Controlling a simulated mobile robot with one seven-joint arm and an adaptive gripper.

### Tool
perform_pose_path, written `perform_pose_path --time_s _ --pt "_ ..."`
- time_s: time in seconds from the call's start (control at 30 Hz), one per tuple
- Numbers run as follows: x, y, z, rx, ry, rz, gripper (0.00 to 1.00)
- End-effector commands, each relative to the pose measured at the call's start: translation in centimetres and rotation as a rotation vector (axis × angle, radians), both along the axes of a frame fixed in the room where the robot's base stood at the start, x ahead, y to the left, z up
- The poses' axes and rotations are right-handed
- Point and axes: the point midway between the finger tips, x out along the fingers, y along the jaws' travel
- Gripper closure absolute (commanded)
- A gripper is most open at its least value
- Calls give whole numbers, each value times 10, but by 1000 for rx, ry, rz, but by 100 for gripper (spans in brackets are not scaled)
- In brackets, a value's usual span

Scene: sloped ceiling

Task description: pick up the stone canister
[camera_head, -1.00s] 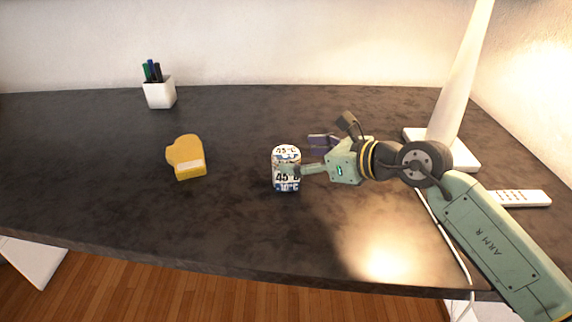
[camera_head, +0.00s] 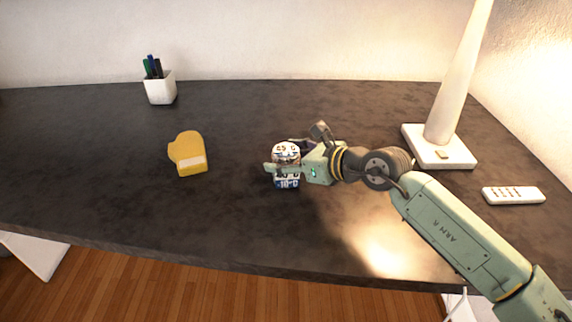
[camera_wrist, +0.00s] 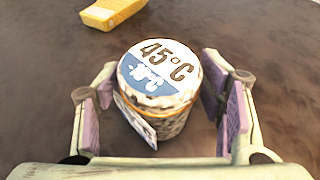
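The stone canister (camera_head: 286,150) stands upright on the dark desk, with a white and blue label reading 45°C on its top in the wrist view (camera_wrist: 160,75). My gripper (camera_head: 281,162) reaches it from the right, with one finger crossing in front of it in the head view. In the wrist view my gripper (camera_wrist: 165,100) is open, with one finger on each side of the canister and a visible gap on both sides. The far finger is mostly hidden in the head view.
A yellow mitt-shaped object (camera_head: 187,153) lies left of the canister. A white pen cup (camera_head: 160,91) stands at the back left. A white lamp (camera_head: 447,120) and a white remote (camera_head: 513,195) are at the right. The dark desk (camera_head: 120,205) is clear around the canister.

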Motion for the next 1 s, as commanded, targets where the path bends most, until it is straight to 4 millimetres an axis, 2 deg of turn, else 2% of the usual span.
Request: perform_pose_path --time_s 0.07,0.8,1.0 --pt "0 0 0 0 0 0 45" --pt "0 0 0 0 0 0 94" --pt "0 0 1 1 -2 -1 95"
